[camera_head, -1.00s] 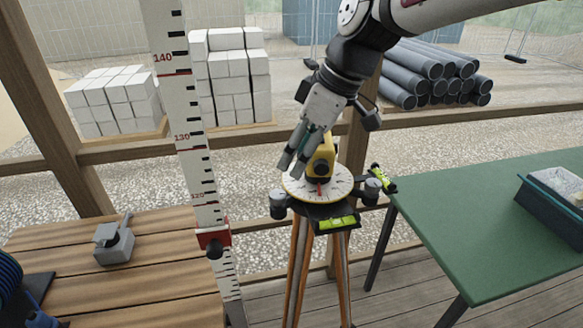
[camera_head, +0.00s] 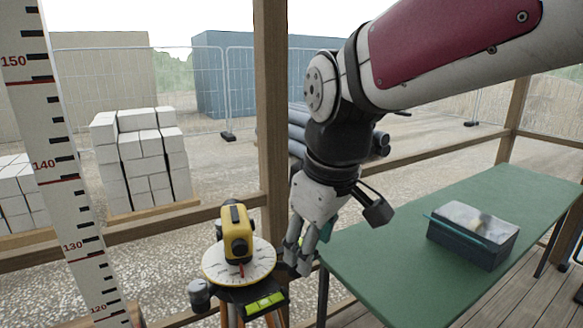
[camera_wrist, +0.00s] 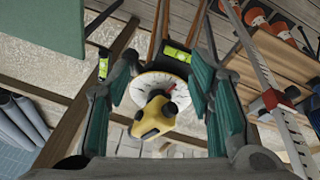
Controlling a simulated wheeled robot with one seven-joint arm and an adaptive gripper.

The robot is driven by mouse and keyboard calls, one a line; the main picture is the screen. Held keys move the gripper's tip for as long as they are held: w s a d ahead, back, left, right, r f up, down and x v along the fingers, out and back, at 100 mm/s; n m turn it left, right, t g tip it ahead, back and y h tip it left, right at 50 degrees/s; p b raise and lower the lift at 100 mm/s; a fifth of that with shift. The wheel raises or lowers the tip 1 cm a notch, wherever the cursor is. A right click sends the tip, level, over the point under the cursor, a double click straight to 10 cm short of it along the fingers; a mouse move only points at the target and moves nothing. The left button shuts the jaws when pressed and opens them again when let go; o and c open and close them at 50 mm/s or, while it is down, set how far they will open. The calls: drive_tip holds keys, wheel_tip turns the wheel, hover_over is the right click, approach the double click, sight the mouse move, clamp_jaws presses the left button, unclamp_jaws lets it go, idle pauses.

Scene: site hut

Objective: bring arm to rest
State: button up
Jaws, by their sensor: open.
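My gripper (camera_head: 300,258) points down, just right of the yellow survey level in the head view. Its fingers are apart and nothing shows between them as held. In the wrist view my gripper (camera_wrist: 162,100) has its green-lined fingers spread at left and right, with the yellow level (camera_wrist: 155,117) seen beyond the gap. The level (camera_head: 237,233) stands upright on a round white graduated dial (camera_head: 215,265) on top of a tripod. A green bubble vial (camera_head: 264,304) sits at the front of the tripod head.
A tall graduated staff (camera_head: 62,190) stands at the left. A green table (camera_head: 375,265) at the right carries a dark box (camera_head: 470,246). A wooden post (camera_head: 272,120) and rails stand behind the tripod. White blocks (camera_head: 140,160) and grey pipes (camera_head: 297,130) lie outside.

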drive_tip(key=s+d+m+t+h, duration=0.1)
drive_tip(key=s+d+m+t, duration=0.1)
drive_tip(key=s+d+m, duration=0.8)
drive_tip(key=s+d, duration=0.3)
drive_tip(key=d, duration=0.3)
drive_tip(key=shift+s+d+f, duration=0.15)
drive_tip(key=shift+d+f, duration=0.15)
